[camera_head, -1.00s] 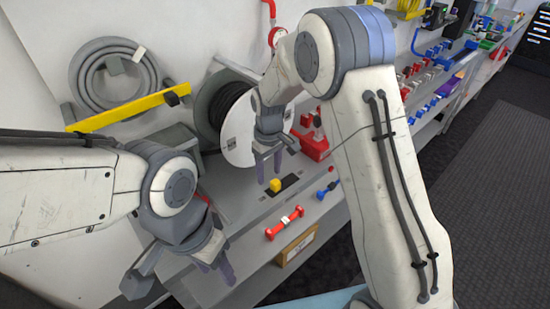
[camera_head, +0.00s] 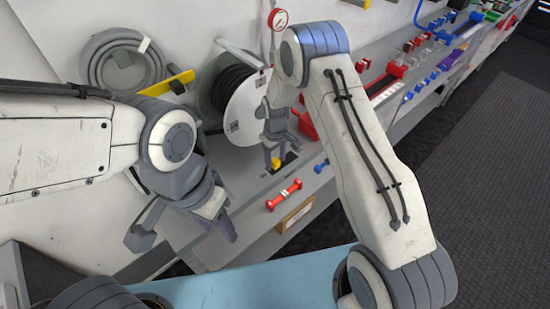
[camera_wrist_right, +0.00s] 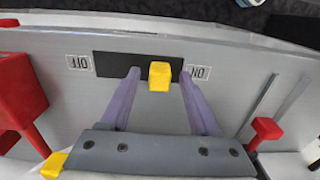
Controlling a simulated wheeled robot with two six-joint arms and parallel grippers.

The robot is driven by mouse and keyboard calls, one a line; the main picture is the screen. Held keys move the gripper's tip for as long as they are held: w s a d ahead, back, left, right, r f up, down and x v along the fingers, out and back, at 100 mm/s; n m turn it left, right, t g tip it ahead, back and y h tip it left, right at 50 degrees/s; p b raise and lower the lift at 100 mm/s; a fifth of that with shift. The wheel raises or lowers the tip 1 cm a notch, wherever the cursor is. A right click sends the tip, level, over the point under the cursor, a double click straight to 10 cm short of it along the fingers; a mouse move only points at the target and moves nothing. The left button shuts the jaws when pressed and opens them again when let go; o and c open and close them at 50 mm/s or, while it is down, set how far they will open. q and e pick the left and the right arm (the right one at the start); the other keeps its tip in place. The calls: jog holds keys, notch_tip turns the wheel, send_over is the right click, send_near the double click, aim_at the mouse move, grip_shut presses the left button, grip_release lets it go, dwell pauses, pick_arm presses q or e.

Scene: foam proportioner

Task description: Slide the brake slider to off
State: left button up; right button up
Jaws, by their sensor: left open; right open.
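The brake slider is a yellow knob (camera_wrist_right: 159,76) in a dark slot (camera_wrist_right: 113,64) in the right wrist view. It stands right of the slot's middle, nearer the ON label (camera_wrist_right: 200,72) than the OFF label (camera_wrist_right: 78,62). Both labels appear upside down. My right gripper (camera_wrist_right: 158,82) is open, its fingers on either side of the knob. The knob sits closer to the right finger, with a gap to the left one. The head view shows the knob (camera_head: 276,162) partly behind my right gripper (camera_head: 276,160). My left gripper (camera_head: 222,225) is open and empty, away from the slider.
A hose reel (camera_head: 240,105) stands behind my right gripper, and a coiled hose (camera_head: 118,60) hangs on the wall. Red parts flank the slot in the wrist view, including a large one (camera_wrist_right: 18,95) at left.

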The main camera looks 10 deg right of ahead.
jog(key=shift+f, duration=0.4)
grip_shut()
dwell(1.2)
